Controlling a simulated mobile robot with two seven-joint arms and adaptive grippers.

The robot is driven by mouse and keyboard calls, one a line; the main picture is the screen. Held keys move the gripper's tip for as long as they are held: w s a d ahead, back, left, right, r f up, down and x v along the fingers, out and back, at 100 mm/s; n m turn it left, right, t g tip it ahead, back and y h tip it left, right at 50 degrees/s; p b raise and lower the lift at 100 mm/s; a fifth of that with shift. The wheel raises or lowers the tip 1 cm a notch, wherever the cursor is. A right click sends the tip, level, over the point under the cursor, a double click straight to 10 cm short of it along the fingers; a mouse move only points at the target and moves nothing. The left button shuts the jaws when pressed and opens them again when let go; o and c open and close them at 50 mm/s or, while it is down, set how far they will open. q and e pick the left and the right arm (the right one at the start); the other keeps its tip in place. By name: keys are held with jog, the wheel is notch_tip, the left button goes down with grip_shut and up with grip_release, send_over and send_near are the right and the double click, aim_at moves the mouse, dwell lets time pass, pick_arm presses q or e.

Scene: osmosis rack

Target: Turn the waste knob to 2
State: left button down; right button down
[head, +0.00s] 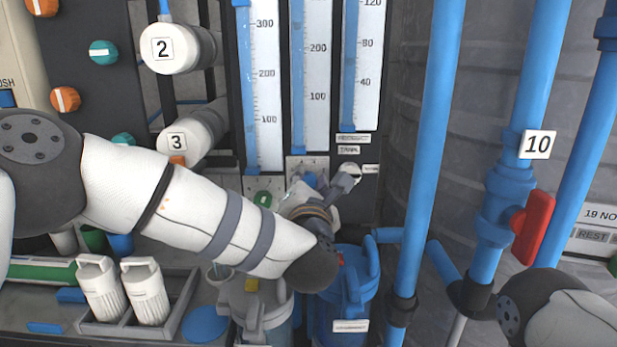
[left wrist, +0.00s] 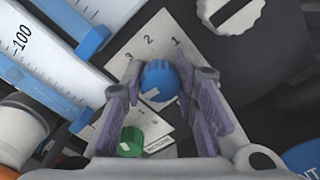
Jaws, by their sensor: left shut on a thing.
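A blue knob (left wrist: 158,78) sits on a white dial plate (left wrist: 146,50) printed 1, 2 and 3. The knob has a white mark on its lower left side in the left wrist view. My left gripper (left wrist: 160,84) has its two purple-padded fingers on either side of this knob and is shut on it. In the head view the blue knob (head: 309,179) shows only in part behind my left gripper (head: 322,187), low on the dark panel. I cannot read a waste label on the plate. My right gripper is out of view.
A green knob (left wrist: 131,141) is beside the blue one, and a white knob (left wrist: 236,14) is on its other side. Flow gauges (head: 311,75) stand above.

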pick_arm(q)
jog(key=m+p, duration=0.1)
jog(key=m, duration=0.4)
jog(key=shift+r+m+p, duration=0.2)
jog(key=shift+m+p, duration=0.1)
jog(key=shift+p, duration=0.05)
jog(key=m, duration=0.2)
jog(key=shift+m+p, duration=0.3)
jog(key=m, duration=0.2)
jog(key=shift+f+m, duration=0.15)
jog(key=shift+m, duration=0.25)
jog(key=m, duration=0.4)
jog(key=shift+f+p, duration=0.15)
jog(key=shift+p, duration=0.15)
jog(key=shift+m, duration=2.8)
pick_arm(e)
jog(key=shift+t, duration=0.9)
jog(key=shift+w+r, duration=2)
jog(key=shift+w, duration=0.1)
pick_arm(q)
jog(key=c, duration=1.2)
grip_release()
jog(key=shift+f, duration=0.1)
jog(key=shift+c, duration=0.2)
